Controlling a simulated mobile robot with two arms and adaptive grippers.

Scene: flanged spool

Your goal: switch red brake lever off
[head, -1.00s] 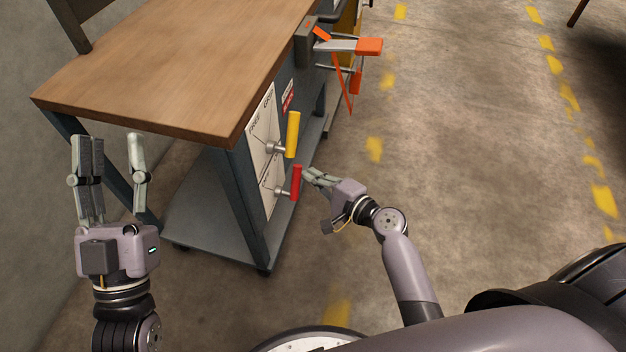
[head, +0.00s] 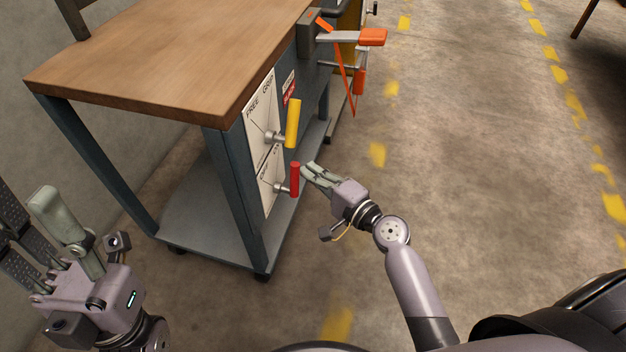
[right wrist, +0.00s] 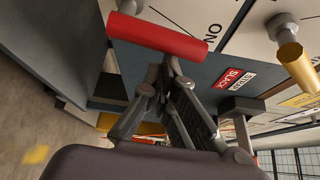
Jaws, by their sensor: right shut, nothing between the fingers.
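The red brake lever (head: 295,180) sticks out from the lower part of a white panel on the cart's side, its handle roughly upright in the head view. It also crosses the top of the right wrist view (right wrist: 155,38). My right gripper (head: 307,168) is shut and empty, its fingertips close beside the red handle on the right. In the right wrist view its fingertips (right wrist: 172,68) come together just below the red handle; I cannot tell whether they touch it. My left gripper (head: 25,208) is open and empty at the lower left, away from the cart.
A yellow lever (head: 292,124) sits just above the red one on the panel (head: 262,120). The cart's wooden top (head: 160,55) overhangs nearby. An orange-handled clamp (head: 372,38) juts from the far side. The floor to the right is clear.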

